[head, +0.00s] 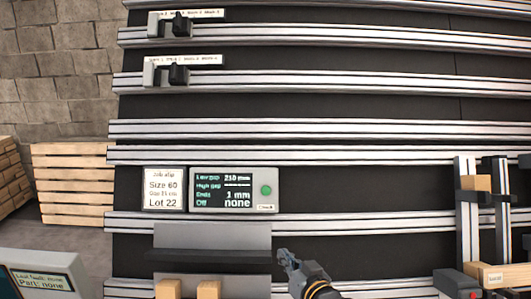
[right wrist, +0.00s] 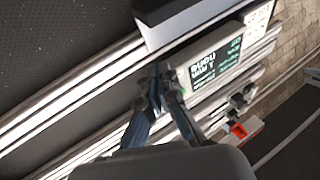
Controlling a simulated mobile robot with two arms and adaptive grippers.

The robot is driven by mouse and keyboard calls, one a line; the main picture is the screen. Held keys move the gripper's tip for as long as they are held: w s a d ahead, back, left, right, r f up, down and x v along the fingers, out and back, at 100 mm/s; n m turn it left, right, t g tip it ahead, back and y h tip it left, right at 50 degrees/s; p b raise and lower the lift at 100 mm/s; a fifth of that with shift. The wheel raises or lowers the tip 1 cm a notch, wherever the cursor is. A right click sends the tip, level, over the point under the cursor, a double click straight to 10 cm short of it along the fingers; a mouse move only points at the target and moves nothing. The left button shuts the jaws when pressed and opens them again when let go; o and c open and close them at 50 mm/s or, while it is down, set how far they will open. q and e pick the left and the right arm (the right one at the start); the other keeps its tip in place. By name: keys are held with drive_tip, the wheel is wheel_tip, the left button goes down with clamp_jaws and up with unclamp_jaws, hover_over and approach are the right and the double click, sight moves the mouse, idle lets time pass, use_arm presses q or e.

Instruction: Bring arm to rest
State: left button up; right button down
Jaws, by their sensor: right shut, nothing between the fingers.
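My right gripper (head: 283,256) shows at the lower middle of the head view, shut and empty. Its fingertips are just right of a grey plate-like part (head: 212,236) and below the display box (head: 233,190); whether they touch anything I cannot tell. In the right wrist view the closed fingers (right wrist: 160,88) point toward the rails, close to the display box (right wrist: 212,62). My left gripper is in neither view.
Several pale rails (head: 300,128) cross the dark panel. A job slip (head: 163,188) is left of the display box. Black stops (head: 179,74) sit on upper rails. Wooden blocks (head: 208,289) are at the bottom, a wood-topped frame (head: 476,183) at right, and pallets (head: 72,183) at left.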

drive_tip(key=s+d+f+g+h, duration=0.25)
drive_tip(key=s+d+f, duration=0.25)
drive_tip(key=s+f, duration=0.3)
drive_tip(key=s+d+f+g+h, duration=0.1)
drive_tip(key=s+d+f+g, duration=0.3)
drive_tip(key=s+f, duration=0.5)
drive_tip(key=s+d+f+g+h, duration=0.1)
drive_tip(key=s+d+g, duration=0.15)
drive_tip(key=s, duration=0.75)
drive_tip(key=s+d+g+h, duration=0.2)
drive_tip(key=s+d, duration=0.2)
drive_tip(key=s, duration=0.6)
wheel_tip(320, 180, down, 28)
drive_tip(key=g+b, duration=0.1)
drive_tip(key=b, duration=0.2)
drive_tip(key=s+d+f+g+b, duration=0.1)
drive_tip(key=s+d+f+b, duration=0.2)
drive_tip(key=s+f, duration=1.4)
wheel_tip(320, 180, down, 4)
drive_tip(key=shift+s+r+g, duration=0.15)
drive_tip(key=shift+s+g, duration=0.05)
drive_tip(key=shift+g, duration=0.1)
